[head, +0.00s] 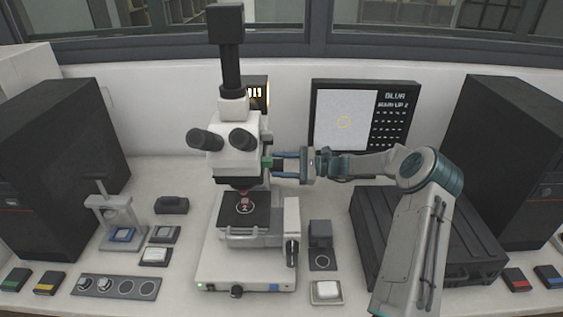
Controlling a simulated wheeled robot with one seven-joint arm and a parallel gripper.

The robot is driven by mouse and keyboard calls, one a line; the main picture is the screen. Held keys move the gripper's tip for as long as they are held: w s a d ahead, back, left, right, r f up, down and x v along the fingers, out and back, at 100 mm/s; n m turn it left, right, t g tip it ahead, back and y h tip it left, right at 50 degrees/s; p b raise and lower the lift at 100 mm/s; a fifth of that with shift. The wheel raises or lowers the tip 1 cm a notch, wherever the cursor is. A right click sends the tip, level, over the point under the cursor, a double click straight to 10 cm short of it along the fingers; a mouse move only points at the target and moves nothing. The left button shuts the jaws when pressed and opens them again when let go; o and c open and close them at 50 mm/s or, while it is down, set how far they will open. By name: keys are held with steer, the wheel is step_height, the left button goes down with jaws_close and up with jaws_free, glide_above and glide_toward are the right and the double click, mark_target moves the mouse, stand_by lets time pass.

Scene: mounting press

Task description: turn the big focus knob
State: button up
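A white microscope (237,135) with black eyepieces and a camera tube stands in the middle of the bench. A green-tipped knob (267,162) sticks out from the right side of its head, and I take it to be the big focus knob. My gripper (275,165) comes in from the right, level with this knob. Its two blue fingers are apart, one above the other, with their tips close to the knob. I cannot tell whether they touch it. A dark knob (292,252) also shows low on the microscope's right side.
A monitor (366,115) behind my arm reads "BLUR". A small black block (320,245) and a white dish (326,291) stand right of the microscope base. A black case (430,245) lies under my arm. A sample press (115,215) and trays stand at left.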

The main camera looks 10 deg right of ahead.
steer(key=m+p, duration=0.2)
steer(key=m, duration=0.2)
steer(key=shift+w+r+m, duration=0.1)
steer(key=shift+m, duration=0.2)
steer(key=m+p, duration=0.2)
steer(key=m, duration=0.2)
steer(key=shift+d+m, duration=0.1)
steer(key=shift+m, duration=0.2)
steer(key=o, duration=1)
steer(key=b+v, duration=0.4)
steer(key=v, duration=1)
stand_by(0.6)
